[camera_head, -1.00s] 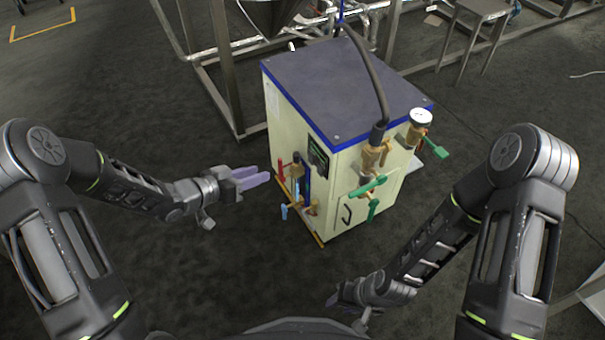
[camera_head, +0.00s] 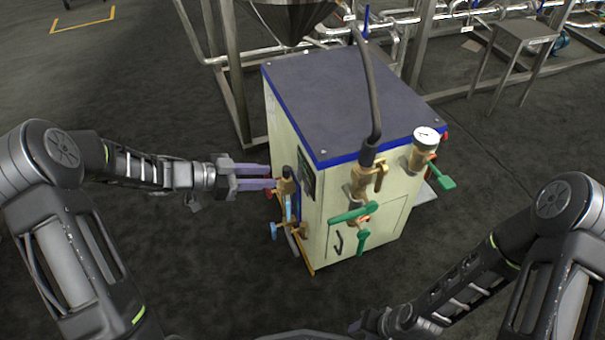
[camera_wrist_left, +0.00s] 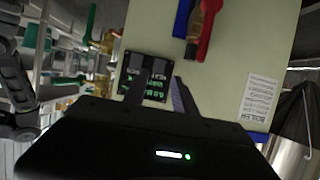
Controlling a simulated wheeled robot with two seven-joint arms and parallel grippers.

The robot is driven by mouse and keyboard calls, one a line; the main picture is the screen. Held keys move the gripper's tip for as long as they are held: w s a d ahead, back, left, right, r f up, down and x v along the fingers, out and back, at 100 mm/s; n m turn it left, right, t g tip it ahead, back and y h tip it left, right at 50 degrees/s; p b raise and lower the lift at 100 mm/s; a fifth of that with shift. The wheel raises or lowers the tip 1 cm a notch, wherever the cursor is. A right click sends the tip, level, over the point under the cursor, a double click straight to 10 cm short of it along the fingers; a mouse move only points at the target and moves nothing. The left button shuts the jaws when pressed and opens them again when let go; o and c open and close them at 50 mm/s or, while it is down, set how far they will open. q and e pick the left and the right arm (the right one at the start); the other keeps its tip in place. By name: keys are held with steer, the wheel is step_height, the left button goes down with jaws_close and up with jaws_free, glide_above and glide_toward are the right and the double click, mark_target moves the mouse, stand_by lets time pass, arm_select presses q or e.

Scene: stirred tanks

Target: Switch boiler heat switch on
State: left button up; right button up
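The boiler (camera_head: 345,115) is a cream box with a dark blue-edged top. Its black control panel (camera_head: 307,175) is on the left face, seen at a steep angle. In the left wrist view the panel (camera_wrist_left: 152,70) shows green lit text, partly covered by my fingers. I cannot pick out the heat switch. My left gripper (camera_head: 256,177) is open and empty, its two purple fingers pointing at the panel side. The fingers also show in the left wrist view (camera_wrist_left: 160,92), in front of the panel. My right gripper (camera_head: 368,325) is low at the bottom edge, away from the boiler; its finger state is unclear.
Green-handled valves (camera_head: 362,215) and a gauge (camera_head: 426,136) project from the boiler's front. In the left wrist view a red lever (camera_wrist_left: 210,28) and a blue handle (camera_wrist_left: 183,18) are close to the panel. A black hose (camera_head: 372,90) rises from the boiler. The floor at left is clear.

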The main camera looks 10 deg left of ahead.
mark_target(299, 177)
arm_select(q)
steer(key=shift+a, duration=0.1)
steer(key=b+x, duration=0.3)
steer(key=x, duration=0.4)
steer(key=shift+s, duration=0.1)
steer(key=shift+w+d+f, duration=0.1)
steer(key=shift+w+d, duration=0.15)
steer(key=shift+d, duration=0.1)
steer(key=shift+c, duration=0.2)
jaws_close()
